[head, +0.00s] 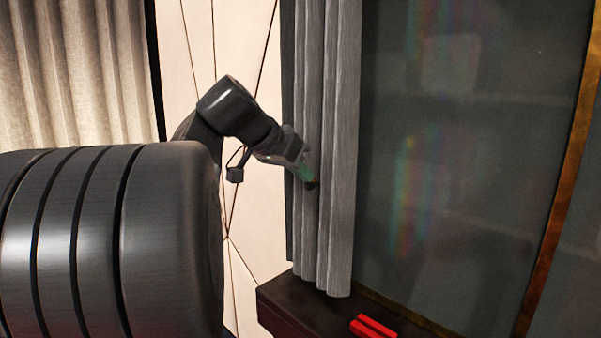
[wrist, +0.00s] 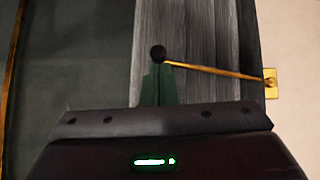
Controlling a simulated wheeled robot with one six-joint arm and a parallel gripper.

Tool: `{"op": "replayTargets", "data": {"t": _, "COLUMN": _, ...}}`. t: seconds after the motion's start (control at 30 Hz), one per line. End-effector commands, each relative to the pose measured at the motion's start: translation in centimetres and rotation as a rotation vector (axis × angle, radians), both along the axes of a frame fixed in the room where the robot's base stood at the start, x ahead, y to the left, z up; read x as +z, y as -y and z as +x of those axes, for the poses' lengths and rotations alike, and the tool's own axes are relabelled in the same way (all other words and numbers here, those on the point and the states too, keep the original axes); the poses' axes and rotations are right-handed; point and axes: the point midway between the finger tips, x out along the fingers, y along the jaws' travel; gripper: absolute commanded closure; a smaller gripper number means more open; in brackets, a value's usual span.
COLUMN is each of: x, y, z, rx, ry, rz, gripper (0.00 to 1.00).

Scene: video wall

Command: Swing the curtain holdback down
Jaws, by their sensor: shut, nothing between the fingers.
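The curtain holdback is a thin brass rod (wrist: 215,70) with a black ball knob (wrist: 158,53) at its free end and a square brass plate (wrist: 271,83) on the wall. In the wrist view the rod runs nearly level, tilting slightly, across the grey curtain (wrist: 200,30). The curtain (head: 338,130) also hangs in the head view, where the rod is hidden. My gripper (wrist: 158,72) is shut and empty, its greenish fingertips right at the knob. I cannot tell whether they touch it. In the head view my gripper (head: 309,172) is against the curtain's left part.
A dark ledge (head: 290,309) with a red object (head: 373,326) lies below the curtain. A large dark glass panel (head: 470,170) with a brass-coloured frame edge (head: 560,190) is to the right. A pale panelled wall (head: 255,250) and a beige curtain (head: 75,70) are left.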

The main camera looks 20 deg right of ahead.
Motion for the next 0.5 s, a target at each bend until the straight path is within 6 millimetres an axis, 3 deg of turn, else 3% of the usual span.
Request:
{"op": "replayTargets", "data": {"t": 0.03, "x": -1.2, "y": 0.1, "z": -0.1, "rx": -0.002, "ry": 0.021, "rz": 0.008, "gripper": 1.00}}
{"op": "replayTargets", "data": {"t": 0.5, "x": -7.7, "y": -0.1, "z": 0.2, "rx": 0.000, "ry": 0.307, "rz": 0.126, "gripper": 1.00}}
